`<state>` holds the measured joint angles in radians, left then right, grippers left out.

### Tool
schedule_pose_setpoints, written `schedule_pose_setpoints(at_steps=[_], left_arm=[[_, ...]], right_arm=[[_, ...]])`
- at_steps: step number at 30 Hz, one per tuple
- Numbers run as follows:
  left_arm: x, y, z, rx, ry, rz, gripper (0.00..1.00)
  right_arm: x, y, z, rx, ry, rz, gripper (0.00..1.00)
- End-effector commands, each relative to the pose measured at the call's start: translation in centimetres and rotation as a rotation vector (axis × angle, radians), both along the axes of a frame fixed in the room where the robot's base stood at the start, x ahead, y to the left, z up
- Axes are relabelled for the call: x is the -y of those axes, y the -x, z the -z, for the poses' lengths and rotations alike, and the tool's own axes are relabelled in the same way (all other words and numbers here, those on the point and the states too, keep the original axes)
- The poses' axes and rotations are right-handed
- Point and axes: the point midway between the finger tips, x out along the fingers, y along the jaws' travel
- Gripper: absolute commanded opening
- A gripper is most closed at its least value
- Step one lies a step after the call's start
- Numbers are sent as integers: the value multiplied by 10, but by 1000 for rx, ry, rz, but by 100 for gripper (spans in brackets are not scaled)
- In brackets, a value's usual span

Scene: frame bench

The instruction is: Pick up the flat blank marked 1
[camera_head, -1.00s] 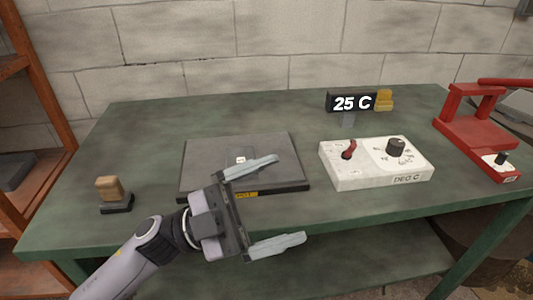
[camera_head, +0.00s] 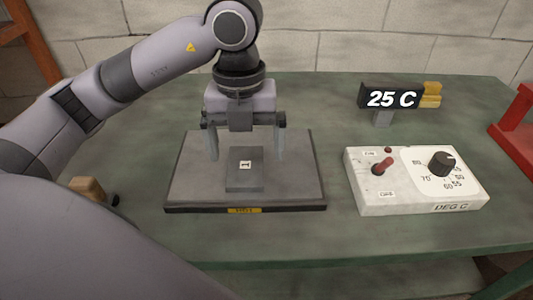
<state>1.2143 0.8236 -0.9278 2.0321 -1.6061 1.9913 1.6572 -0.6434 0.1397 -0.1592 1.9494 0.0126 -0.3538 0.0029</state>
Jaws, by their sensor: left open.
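The flat blank marked 1 (camera_head: 244,180) is a dark grey rectangular piece with a small white label reading 1. It lies on a dark grey plate (camera_head: 295,190) that has a yellow label on its front edge. My left gripper (camera_head: 244,152) points down over the plate, with its two pale fingers spread open. The fingers stand to the left and right of the blank's far end, and nothing is held between them. I cannot tell exactly how high the fingertips are above the plate. My right gripper is out of view.
A white control box (camera_head: 415,182) with a red switch and a dark knob stands to the right of the plate. A display reading 25 C (camera_head: 392,97) stands behind it. A red frame (camera_head: 515,130) is at the far right. A wooden-handled tool (camera_head: 88,188) is partly hidden at left.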

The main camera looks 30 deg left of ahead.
Motion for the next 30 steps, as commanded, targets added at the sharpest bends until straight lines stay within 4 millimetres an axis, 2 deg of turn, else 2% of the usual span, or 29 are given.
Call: schedule_pose_setpoints(at_steps=[3,10,18,27,28,30], left_arm=[[-7,-1,2,12,-31,-23,100],[-7,0,24,9,-30,-23,100],[-8,2,62,8,-29,-20,100],[-8,1,69,12,-27,-20,100],[-8,1,69,12,-27,-20,97],[-8,1,69,12,-27,-20,74]], right_arm=[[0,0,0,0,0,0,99],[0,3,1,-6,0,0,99],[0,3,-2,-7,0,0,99],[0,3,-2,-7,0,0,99],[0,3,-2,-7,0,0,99],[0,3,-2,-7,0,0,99]])
